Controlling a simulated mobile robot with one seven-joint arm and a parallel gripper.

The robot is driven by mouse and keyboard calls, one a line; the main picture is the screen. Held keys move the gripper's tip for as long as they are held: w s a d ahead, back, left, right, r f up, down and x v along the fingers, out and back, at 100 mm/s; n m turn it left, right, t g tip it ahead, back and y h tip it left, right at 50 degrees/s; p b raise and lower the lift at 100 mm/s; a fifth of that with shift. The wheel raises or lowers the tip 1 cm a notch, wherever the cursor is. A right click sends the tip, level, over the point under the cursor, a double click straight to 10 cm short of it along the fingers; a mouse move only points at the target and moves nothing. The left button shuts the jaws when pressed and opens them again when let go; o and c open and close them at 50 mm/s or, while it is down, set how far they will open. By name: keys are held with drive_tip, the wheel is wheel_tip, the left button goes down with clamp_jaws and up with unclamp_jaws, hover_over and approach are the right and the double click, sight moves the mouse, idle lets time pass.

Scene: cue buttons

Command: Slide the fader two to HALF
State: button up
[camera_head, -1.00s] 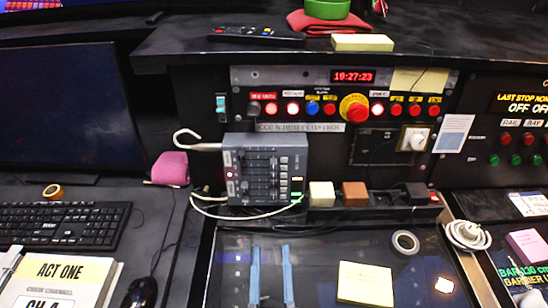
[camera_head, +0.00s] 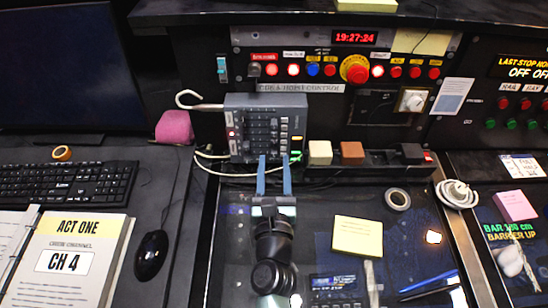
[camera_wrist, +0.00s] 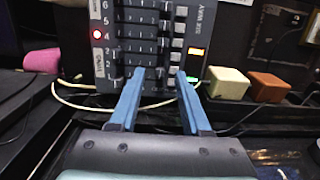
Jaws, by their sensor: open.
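The grey fader box (camera_head: 265,112) stands at the back of the desk below the button panel, with several dark slider rows on its face. In the wrist view the box (camera_wrist: 140,28) shows numbers down its left side, and a red lamp is lit there. The low rows, where a 2 seems printed, sit near my fingertips; the fader knob positions are too small to tell. My gripper (camera_head: 274,160) has two blue fingers, apart and empty. It also shows in the wrist view (camera_wrist: 161,76), its tips at the box's lower front; contact cannot be told.
A white cable (camera_head: 215,170) loops around the box's lower left. Cream (camera_head: 320,152) and brown (camera_head: 352,152) blocks stand just right of it. A red button (camera_head: 354,69) and lit buttons are above. A yellow note (camera_head: 357,237) lies on the desk.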

drive_tip(key=shift+w, duration=0.75)
drive_tip(key=shift+c, duration=0.3)
clamp_jaws()
idle(0.6)
